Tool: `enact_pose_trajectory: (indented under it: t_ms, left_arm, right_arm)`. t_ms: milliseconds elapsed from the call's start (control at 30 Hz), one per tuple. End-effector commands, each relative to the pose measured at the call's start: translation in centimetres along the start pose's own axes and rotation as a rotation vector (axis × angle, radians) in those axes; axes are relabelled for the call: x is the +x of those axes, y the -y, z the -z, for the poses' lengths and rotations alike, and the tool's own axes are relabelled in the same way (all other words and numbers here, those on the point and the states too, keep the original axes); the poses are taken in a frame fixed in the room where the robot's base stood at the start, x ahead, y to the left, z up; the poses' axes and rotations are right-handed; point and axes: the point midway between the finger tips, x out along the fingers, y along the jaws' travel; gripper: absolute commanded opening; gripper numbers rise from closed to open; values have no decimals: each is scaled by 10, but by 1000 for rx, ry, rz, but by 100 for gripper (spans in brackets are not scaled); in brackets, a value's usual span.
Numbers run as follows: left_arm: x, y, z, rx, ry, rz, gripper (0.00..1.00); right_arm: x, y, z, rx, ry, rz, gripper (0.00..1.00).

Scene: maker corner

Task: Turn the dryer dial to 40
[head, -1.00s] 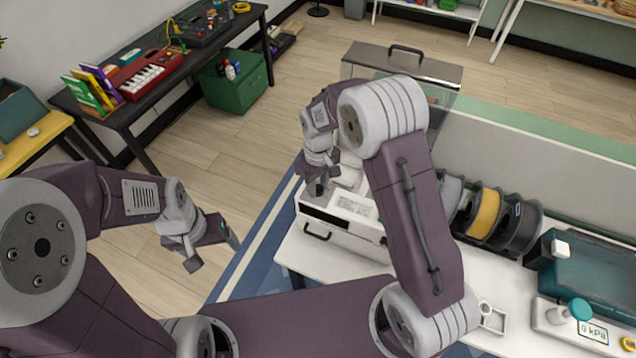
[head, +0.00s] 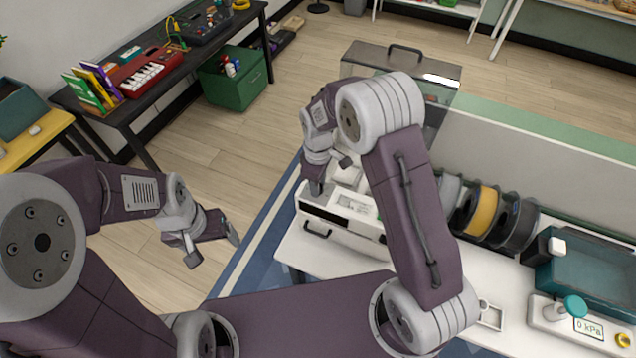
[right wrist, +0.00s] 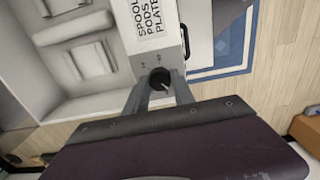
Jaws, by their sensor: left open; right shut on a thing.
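The dryer (head: 308,207) is a white box at the left end of the white bench, partly hidden behind my right arm in the head view. Its white body also shows in the right wrist view (right wrist: 150,30), with printed lettering. The dial (right wrist: 160,79) is a small round black knob with a light pointer mark, on the face near the lettering. My right gripper (right wrist: 160,91) is shut on the dial, one finger on each side; the small marks around it are too blurred to read. In the head view my left gripper (head: 212,249) is open and empty over the floor.
A clear-sided box with a grey lid and black handle (head: 405,52) stands behind my right arm. Floor left of the bench is clear.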

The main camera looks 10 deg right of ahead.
Motion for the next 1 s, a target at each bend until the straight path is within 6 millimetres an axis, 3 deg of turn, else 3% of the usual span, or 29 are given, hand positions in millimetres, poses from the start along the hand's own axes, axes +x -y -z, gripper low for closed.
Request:
enact_pose_trajectory:
  t_ms: [300, 333, 400, 733, 1000]
  left_arm:
    - [0, 0, 0, 0, 0, 0, 81]
    - [0, 0, 0, 0, 0, 0, 81]
    - [0, 0, 0, 0, 0, 0, 81]
    - [1, 0, 0, 0, 0, 0, 81]
    - [10, 0, -1, 0, 0, 0, 81]
  right_arm:
    - [-2, -2, 2, 0, -7, -7, 0]
    - [-2, -2, 2, 0, -7, -7, 38]
    - [-2, -2, 2, 0, -6, -6, 52]
    - [-4, -1, 1, 0, -4, -3, 52]
    - [-60, -2, 2, 0, -8, -8, 52]
